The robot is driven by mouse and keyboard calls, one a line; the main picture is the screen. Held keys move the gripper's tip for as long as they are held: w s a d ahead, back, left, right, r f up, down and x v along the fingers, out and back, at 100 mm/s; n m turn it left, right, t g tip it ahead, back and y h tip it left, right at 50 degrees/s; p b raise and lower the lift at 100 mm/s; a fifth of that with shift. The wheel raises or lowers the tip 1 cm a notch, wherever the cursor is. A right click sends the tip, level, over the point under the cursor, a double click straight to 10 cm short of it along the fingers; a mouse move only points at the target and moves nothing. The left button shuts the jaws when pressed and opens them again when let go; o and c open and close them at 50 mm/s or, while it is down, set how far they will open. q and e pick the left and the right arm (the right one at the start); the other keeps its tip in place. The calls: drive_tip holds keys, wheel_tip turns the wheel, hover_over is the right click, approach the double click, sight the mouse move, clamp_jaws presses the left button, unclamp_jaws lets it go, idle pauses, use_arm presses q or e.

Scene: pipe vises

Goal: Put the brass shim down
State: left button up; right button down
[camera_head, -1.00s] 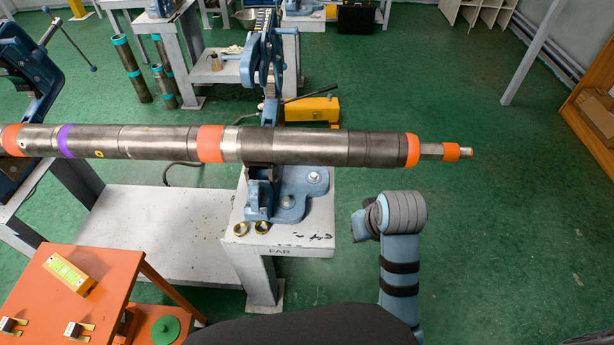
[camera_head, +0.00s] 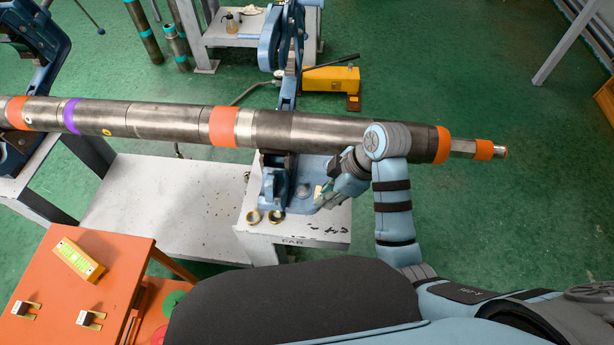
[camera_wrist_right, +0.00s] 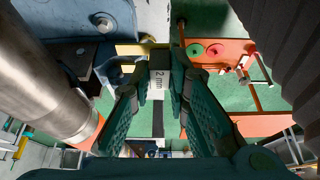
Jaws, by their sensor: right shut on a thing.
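My right gripper (camera_head: 322,194) is low beside the blue vise base, below the long pipe. In the right wrist view its fingers (camera_wrist_right: 160,85) are shut on the brass shim, whose pale tag (camera_wrist_right: 158,82) reads "2 mm". A yellow brass part (camera_wrist_right: 130,49) shows just beyond the fingertips. In the head view only a small pale bit of the shim (camera_head: 318,191) shows at the fingertips. I cannot tell whether it touches the vise base or stand. My left gripper is not in view.
The pipe (camera_head: 320,132) lies across the blue vise (camera_head: 276,185) on a white stand (camera_head: 310,238). Two brass rings (camera_head: 264,217) lie on the stand. An orange table (camera_head: 110,262) at lower left holds a yellow level (camera_head: 78,260) and two small tagged pieces (camera_head: 90,319).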

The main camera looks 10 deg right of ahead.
drive_tip(key=f+b, duration=0.2)
drive_tip(key=f, duration=0.4)
drive_tip(key=f+b, duration=0.1)
drive_tip(key=f, duration=0.6)
drive_tip(key=w+f+b, duration=0.1)
drive_tip(key=f+b, duration=0.1)
drive_tip(key=f, duration=0.5)
drive_tip(key=shift+a+f+b, duration=0.1)
drive_tip(key=shift+b, duration=0.2)
drive_tip(key=shift+f, duration=0.1)
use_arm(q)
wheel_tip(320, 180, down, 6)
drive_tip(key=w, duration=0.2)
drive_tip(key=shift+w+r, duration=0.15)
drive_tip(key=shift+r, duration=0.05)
use_arm(e)
drive_tip(key=c, duration=1.5)
unclamp_jaws()
drive_tip(key=shift+c, duration=0.2)
use_arm(q)
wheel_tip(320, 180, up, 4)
drive_tip(key=p, duration=0.4)
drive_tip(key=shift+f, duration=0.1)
use_arm(e)
drive_tip(key=v, duration=1.2)
drive_tip(key=shift+w, duration=0.15)
